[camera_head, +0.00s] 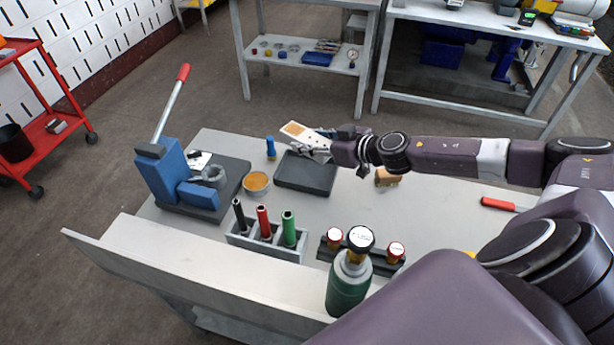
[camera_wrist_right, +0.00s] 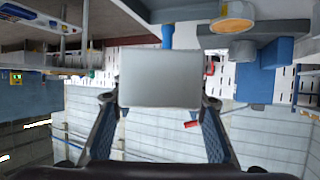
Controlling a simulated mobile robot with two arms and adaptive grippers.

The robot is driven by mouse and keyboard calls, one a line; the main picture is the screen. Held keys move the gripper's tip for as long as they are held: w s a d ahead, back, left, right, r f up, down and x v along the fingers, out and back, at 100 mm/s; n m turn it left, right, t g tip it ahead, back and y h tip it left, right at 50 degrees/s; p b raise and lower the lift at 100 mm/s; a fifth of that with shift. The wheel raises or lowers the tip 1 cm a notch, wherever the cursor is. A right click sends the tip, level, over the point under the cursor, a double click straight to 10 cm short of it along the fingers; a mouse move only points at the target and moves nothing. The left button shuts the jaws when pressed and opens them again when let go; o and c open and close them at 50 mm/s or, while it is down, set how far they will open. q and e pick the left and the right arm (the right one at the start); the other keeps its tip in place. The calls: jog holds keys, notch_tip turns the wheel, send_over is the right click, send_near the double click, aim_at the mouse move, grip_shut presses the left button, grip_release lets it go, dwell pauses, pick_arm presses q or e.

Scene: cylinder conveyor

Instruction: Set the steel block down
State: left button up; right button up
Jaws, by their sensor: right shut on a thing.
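The steel block (camera_head: 303,134) is pale, with a tan patch on its face in the head view. In the right wrist view the block (camera_wrist_right: 160,78) is a plain grey slab between the fingers. My right gripper (camera_head: 322,146) is shut on it and holds it above the table's far edge, over or near a dark flat tray (camera_head: 308,178). The height of the block above the tray is hard to tell. My left gripper is not in view.
A blue press (camera_head: 162,172) with a red-tipped lever and an orange-filled dish (camera_head: 257,183) stand left of the tray. A small blue bottle (camera_head: 271,149) is behind it. A holder (camera_head: 268,243) with coloured tubes and a green gas bottle (camera_head: 348,290) stand in front.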

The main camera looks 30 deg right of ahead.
jog(key=b, duration=0.2)
send_over(309, 176)
notch_tip(309, 176, down, 6)
jog(key=shift+w+r, duration=0.1)
jog(key=shift+w, duration=0.05)
jog(key=shift+f, duration=0.55)
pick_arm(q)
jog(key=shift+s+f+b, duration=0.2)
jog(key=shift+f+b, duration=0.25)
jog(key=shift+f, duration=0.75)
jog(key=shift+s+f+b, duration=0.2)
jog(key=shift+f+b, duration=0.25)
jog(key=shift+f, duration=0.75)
pick_arm(e)
jog(key=shift+f, duration=1.9)
jog(key=shift+f, duration=0.15)
jog(key=o, duration=1.5)
jog(key=shift+c, duration=0.2)
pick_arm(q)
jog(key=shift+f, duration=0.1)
